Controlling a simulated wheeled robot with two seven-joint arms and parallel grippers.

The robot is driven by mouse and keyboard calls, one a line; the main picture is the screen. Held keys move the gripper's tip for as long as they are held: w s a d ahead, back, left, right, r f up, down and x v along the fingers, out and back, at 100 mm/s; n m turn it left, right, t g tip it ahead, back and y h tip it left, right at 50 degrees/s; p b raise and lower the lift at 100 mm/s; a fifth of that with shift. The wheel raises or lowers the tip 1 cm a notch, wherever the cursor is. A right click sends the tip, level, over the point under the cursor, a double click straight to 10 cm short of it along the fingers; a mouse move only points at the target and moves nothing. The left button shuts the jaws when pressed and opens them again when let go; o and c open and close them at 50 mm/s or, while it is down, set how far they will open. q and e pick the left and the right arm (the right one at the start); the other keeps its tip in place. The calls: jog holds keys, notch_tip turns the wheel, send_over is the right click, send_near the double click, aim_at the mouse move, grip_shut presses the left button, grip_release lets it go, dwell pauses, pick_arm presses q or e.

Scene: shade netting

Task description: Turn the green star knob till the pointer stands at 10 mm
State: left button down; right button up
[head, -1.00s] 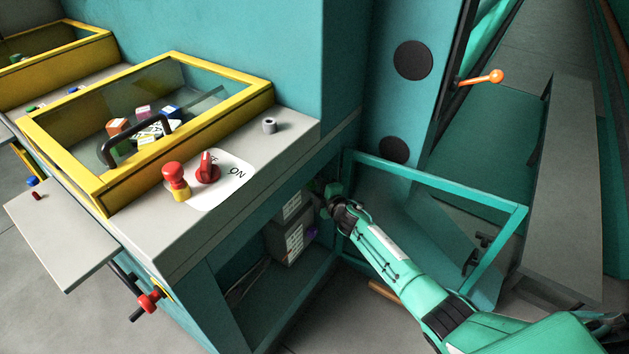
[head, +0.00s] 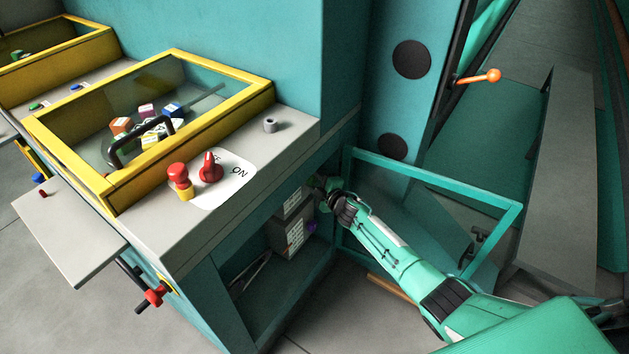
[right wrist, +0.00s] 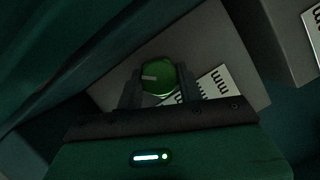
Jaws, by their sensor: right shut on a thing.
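The green star knob (right wrist: 158,77) sits on a grey box inside the open cabinet, with a pale mark on its face. In the right wrist view my right gripper (right wrist: 160,88) has a finger on each side of the knob and is shut on it. A white scale plate with black marks (right wrist: 215,85) lies just beyond the right finger, partly covered by it. I cannot read the pointer's position. In the head view my right gripper (head: 325,186) reaches into the cabinet and mostly hides the knob. My left gripper is not in view.
The grey box (head: 291,236) with white labels stands in the cabinet, a purple knob (head: 311,226) at its side. A teal door frame (head: 432,175) stands open beside my arm. Above is a grey worktop (head: 225,215) with a red switch (head: 210,168) and red button (head: 179,174).

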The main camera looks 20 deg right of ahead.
jog(key=o, duration=1)
jog(key=shift+d, duration=0.1)
jog(key=shift+s, duration=0.3)
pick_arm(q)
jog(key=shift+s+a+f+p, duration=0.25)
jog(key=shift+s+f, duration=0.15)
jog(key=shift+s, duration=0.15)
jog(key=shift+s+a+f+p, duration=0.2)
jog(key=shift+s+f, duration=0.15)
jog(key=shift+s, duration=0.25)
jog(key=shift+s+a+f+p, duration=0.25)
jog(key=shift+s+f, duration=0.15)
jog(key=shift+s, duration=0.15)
pick_arm(e)
jog(key=v, duration=1.3)
jog(key=shift+s+d, duration=0.1)
